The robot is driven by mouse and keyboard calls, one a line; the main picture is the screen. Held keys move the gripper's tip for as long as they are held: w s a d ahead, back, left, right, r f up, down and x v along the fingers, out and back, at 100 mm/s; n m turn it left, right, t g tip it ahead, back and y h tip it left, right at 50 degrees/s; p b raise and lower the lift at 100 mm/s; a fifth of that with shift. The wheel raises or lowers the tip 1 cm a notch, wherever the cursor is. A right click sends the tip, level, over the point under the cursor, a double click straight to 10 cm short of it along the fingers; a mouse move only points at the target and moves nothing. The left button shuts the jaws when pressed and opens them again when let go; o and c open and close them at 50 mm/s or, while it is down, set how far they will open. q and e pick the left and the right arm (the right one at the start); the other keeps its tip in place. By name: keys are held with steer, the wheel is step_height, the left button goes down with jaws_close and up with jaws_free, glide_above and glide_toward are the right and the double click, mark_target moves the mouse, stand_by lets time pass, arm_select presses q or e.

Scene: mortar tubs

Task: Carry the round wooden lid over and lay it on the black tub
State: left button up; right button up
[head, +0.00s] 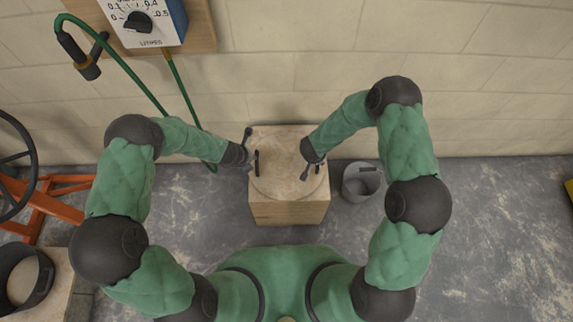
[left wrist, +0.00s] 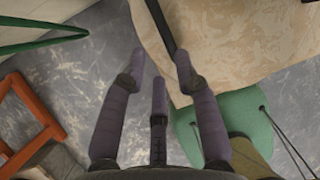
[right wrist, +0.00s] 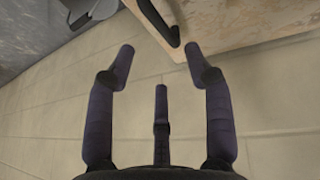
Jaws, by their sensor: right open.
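The round wooden lid (head: 287,180) lies flat on a pale wooden block in the middle of the head view. It has a dark handle on each side. My left gripper (head: 250,151) is at the left handle; in the left wrist view its fingers (left wrist: 159,68) are apart, with the handle (left wrist: 162,25) near the right fingertip. My right gripper (head: 312,172) is at the lid's right side. In the right wrist view its fingers (right wrist: 160,58) are wide apart, with the handle (right wrist: 160,20) just beyond the tips. The black tub (head: 43,288) stands at the lower left, pale inside.
A grey bucket (head: 350,188) stands on the floor right of the wooden block (head: 290,213). An orange frame (head: 50,203) is at the left. A green hose (head: 130,75) hangs down the wall behind my left arm.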

arm_select(q)
steer(key=shift+x, duration=5.45)
arm_select(e)
steer(key=shift+x, duration=5.45)
arm_select(q)
steer(key=c, duration=0.5)
arm_select(e)
steer(key=c, duration=0.5)
arm_select(q)
jaws_close()
arm_select(e)
jaws_close()
